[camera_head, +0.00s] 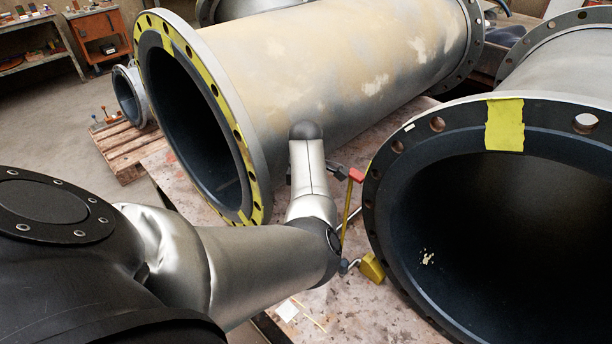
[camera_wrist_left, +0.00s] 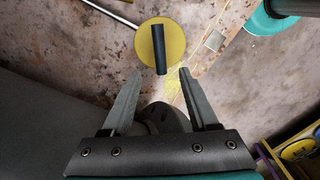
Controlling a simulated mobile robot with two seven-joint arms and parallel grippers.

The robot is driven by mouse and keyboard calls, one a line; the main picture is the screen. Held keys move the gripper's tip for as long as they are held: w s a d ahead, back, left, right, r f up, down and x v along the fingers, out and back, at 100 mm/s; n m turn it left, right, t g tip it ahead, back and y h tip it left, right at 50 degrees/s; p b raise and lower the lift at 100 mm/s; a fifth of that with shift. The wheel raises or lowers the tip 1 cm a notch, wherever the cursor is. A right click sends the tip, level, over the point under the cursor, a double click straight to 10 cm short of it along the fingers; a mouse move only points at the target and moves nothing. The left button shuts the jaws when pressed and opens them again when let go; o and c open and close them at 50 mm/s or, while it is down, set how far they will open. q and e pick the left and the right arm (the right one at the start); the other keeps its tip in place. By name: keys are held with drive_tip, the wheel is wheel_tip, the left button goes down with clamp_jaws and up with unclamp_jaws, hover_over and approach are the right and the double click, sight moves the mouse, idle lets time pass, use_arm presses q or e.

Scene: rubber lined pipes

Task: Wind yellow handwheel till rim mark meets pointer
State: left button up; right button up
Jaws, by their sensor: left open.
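The yellow handwheel (camera_wrist_left: 176,40) shows in the left wrist view as a round disc at upper middle, with a dark bar-shaped handle (camera_wrist_left: 158,50) across it. My left gripper (camera_wrist_left: 161,72) is open. Its two fingers point at the wheel, and the handle's lower end appears between the fingertips; I cannot tell whether they touch. In the head view a thin yellow strip (camera_head: 347,208) beside my left forearm may be the wheel seen edge-on, with a red piece (camera_head: 356,175) at its top. The rim mark and pointer cannot be made out. My right gripper is not in view.
A large flanged pipe (camera_head: 495,237) stands close on the right, and a tan pipe (camera_head: 370,62) lies behind my left arm. A yellow block (camera_head: 372,268) sits on the stained surface (camera_head: 345,318). A paper scrap (camera_head: 287,311) lies in front. A wooden pallet (camera_head: 125,150) is far left.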

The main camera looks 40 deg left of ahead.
use_arm(q)
wheel_tip(320, 180, down, 12)
drive_tip(key=b, duration=0.3)
drive_tip(key=shift+r+b, duration=0.2)
drive_tip(key=shift+b, duration=0.2)
clamp_jaws()
